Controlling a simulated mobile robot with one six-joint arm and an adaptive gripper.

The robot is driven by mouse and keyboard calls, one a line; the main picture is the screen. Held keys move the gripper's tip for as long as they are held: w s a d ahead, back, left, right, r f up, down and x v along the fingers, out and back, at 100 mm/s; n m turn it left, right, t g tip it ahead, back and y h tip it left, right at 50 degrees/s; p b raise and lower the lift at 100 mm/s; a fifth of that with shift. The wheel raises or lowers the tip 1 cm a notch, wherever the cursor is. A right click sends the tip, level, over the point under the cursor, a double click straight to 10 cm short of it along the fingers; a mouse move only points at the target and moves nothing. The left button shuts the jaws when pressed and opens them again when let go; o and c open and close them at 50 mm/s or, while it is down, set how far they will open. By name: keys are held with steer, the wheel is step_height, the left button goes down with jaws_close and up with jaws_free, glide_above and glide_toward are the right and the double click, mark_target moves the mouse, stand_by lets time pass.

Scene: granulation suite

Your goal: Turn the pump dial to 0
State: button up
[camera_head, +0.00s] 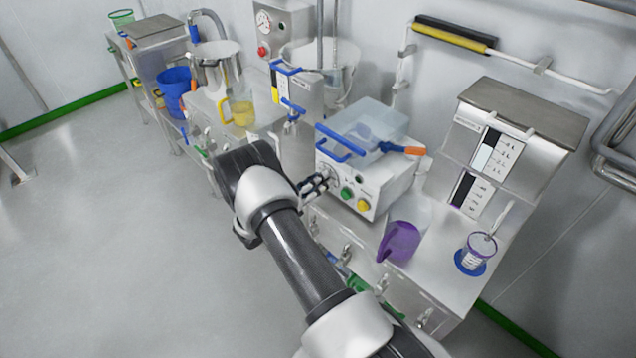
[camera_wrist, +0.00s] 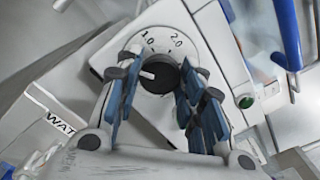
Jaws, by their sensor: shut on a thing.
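The pump (camera_head: 360,185) is a white box on the steel bench, with a green and a yellow button on its front panel. A pale pointer line on the dial points toward the left in that view. My gripper (camera_wrist: 155,85) is at the front panel with its blue-padded fingers on either side of the dial, shut on it. In the head view my gripper (camera_head: 318,184) partly covers the dial.
A clear tub (camera_head: 365,125) with a blue handle sits on top of the pump. A purple jug (camera_head: 400,242) stands to its right, and a clear cup with a blue base (camera_head: 475,255) stands farther right. The green button (camera_wrist: 246,102) is beside my fingers. Open floor lies left.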

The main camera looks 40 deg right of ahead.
steer(key=shift+n, duration=0.4)
steer(key=o, duration=1.1)
steer(key=shift+c, duration=0.2)
steer(key=s+a, duration=0.1)
steer(key=a, duration=1.1)
